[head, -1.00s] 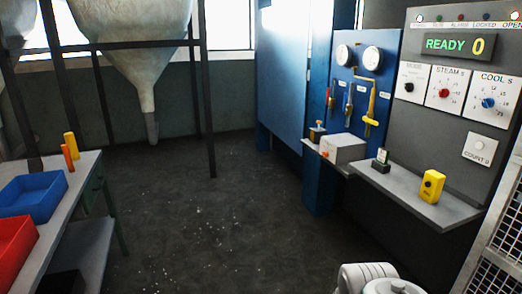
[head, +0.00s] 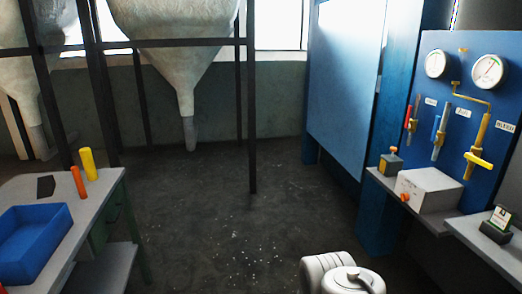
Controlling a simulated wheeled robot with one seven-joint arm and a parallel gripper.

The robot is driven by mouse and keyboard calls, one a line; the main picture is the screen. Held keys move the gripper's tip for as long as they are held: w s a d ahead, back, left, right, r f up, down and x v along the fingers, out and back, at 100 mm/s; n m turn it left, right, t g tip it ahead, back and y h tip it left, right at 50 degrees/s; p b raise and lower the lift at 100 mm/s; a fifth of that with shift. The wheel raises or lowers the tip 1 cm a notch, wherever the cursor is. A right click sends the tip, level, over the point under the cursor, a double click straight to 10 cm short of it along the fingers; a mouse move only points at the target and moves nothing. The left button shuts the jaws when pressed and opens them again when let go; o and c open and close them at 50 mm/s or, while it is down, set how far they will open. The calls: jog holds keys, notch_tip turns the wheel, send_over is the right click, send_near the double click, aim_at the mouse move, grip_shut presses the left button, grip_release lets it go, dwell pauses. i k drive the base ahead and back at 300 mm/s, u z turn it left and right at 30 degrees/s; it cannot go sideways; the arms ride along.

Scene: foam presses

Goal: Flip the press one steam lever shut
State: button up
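A blue valve panel (head: 455,70) stands at the right with a row of levers. A red-handled lever (head: 409,116) is at the left of the row and points roughly up and down. A blue-handled lever (head: 436,127) is in the middle, also roughly upright. A yellow lever (head: 479,159) at the right lies across its pipe. Small white labels sit beside them; the words are too small to read surely, so I cannot tell which is steam. My gripper is not in view; only a white part of my arm shows at the bottom.
A grey shelf (head: 455,222) below the panel carries a grey box (head: 428,190), a small yellow-and-black box (head: 391,163) and a dark stand with a card (head: 497,225). A workbench (head: 95,205) with a blue bin (head: 38,228) stands left. The dark floor between is clear.

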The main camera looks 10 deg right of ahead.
aim_at(407, 125)
jog(key=z, duration=0.5)
jog(key=i, duration=1.55)
jog(key=z, duration=0.6)
jog(key=i, duration=0.7)
jog(key=u, duration=1.05)
jog(key=i, duration=1.35)
jog(key=z, duration=0.2)
